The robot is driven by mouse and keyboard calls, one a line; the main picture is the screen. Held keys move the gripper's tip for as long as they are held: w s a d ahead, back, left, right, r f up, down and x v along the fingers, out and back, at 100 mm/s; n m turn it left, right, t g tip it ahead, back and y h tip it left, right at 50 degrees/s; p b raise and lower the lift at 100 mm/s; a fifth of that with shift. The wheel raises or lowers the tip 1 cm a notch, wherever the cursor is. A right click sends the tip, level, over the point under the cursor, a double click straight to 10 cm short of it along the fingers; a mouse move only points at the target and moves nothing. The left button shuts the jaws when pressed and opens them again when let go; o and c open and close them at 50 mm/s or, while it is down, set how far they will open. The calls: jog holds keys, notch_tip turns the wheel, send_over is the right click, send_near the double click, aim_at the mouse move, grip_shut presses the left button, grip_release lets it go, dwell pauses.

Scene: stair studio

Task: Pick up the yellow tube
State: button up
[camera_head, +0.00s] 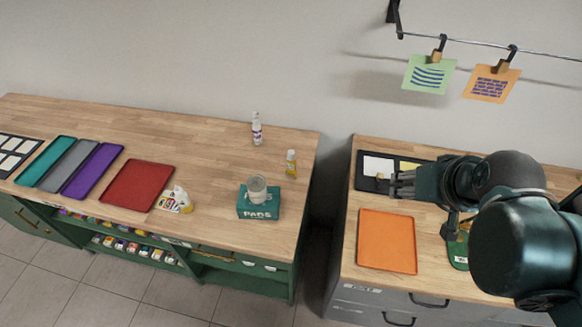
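The yellow tube (291,163) stands upright on the left wooden counter, near its right end. It is small, with a pale label area, and nothing touches it. My gripper (394,184) is over the right counter, well to the right of the tube, with its fingers pointing left. The fingers are small and overlap in this view, so I cannot tell whether they are open or shut.
A white bottle (257,129) stands behind and left of the tube. A green PADS box (258,208) with a clear cup (257,187) on top is in front. A red tray (138,186) lies further left. A gap separates the counters; an orange tray (387,241) lies on the right one.

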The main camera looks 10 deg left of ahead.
jog(key=w+a+f+n+y+b, duration=0.3)
jog(key=w+a+f, duration=0.2)
jog(key=w+a, duration=0.25)
jog(key=w+a+f+n+y+b, duration=0.35)
jog(key=w+a, duration=0.25)
jog(key=a, duration=0.3)
jog(key=n+g+y+b, duration=0.1)
jog(key=n+y+b, duration=0.45)
jog(key=y, duration=0.25)
send_near(291, 152)
jog(key=a, duration=0.1)
jog(key=shift+w+a+f+n+y+b, duration=0.35)
jog(key=shift+a+f+n+y+b, duration=0.25)
jog(key=shift+f+y+b, duration=0.1)
jog(key=shift+r, duration=0.1)
jog(key=shift+x, duration=1.25)
jog(key=shift+a, duration=0.1)
jog(key=shift+b+x, duration=0.85)
jog(key=shift+x, duration=1.65)
jog(key=shift+w, duration=0.15)
